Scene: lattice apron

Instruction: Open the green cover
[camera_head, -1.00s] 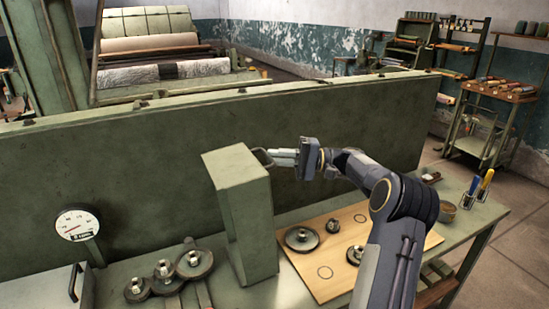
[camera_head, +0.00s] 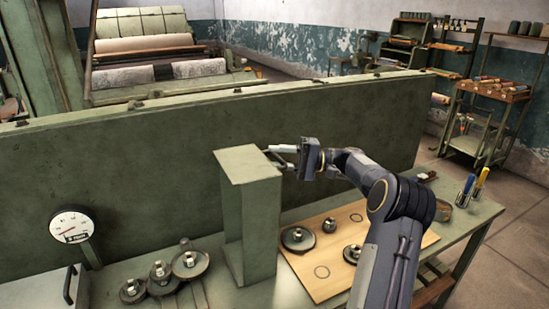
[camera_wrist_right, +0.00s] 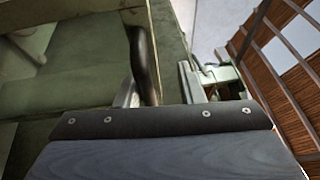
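The green cover (camera_head: 250,215) is a tall box-like housing standing on the bench left of the wooden board, in the head view. A dark bar handle (camera_wrist_right: 146,65) sits on its upper right side and shows in the right wrist view. My right gripper (camera_head: 284,157) is at this handle; it also shows in the wrist view (camera_wrist_right: 158,90). The handle reaches in between its fingers, with a visible gap to the right finger, so it looks open. Whatever is under the cover is hidden. My left gripper is not in view.
The wooden board (camera_head: 320,283) carries several round metal parts. More round parts (camera_head: 160,270) lie left of the cover, near a dial gauge (camera_head: 72,225). A long green panel (camera_head: 150,160) stands behind. A cup with tools (camera_head: 466,193) stands at the bench's right end.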

